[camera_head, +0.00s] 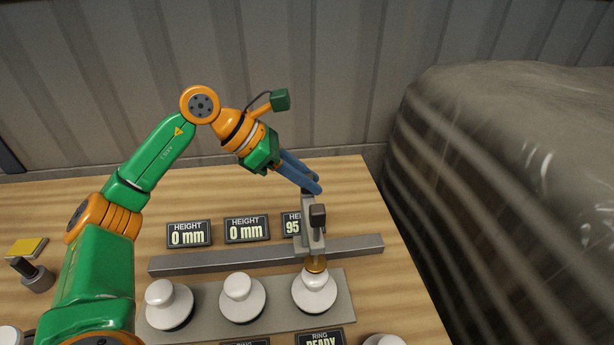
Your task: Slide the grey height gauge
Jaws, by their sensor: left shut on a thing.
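The grey height gauge (308,224) stands upright on the long grey rail (220,259), near its right part. Its lower tip reaches the brass-coloured top of the right white insulator (315,292). My left gripper (312,189), with blue fingers, is shut on the upper part of the gauge; the fingers hide some of the grip. Two more white insulators, the left one (169,304) and the middle one (242,299), stand on the grey plate (341,293). My right gripper is not in view.
Behind the rail, the left height display (188,234) and middle display (246,229) read 0 mm; the right display (291,225) is partly hidden and shows 95. A yellow pad (27,247) lies at far left. A wrapped bulk (510,150) stands right of the table.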

